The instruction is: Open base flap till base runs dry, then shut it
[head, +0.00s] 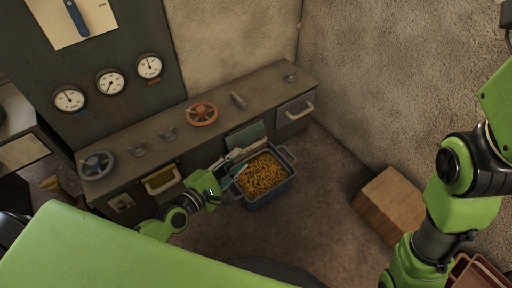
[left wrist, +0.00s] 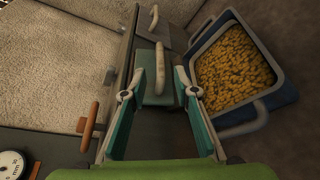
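A grey-green flap (head: 245,137) sits in the front of the console, just behind a blue bin (head: 268,196). The bin is heaped with yellow-brown pellets (head: 262,174). My left gripper (head: 234,163) is at the flap, beside the bin's left end. In the left wrist view the fingers (left wrist: 159,94) are spread wide, with the flap (left wrist: 153,99) and its pale upright handle (left wrist: 160,68) between them. They do not appear closed on the handle. The bin (left wrist: 284,92) is right of the fingers. My right gripper is out of view.
The console (head: 140,140) carries an orange handwheel (head: 201,114), a grey handwheel (head: 96,165) and small levers. Another front opening (head: 161,179) shows yellow at left; a handled drawer (head: 295,109) is at right. A wooden box (head: 388,205) stands on the floor at right.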

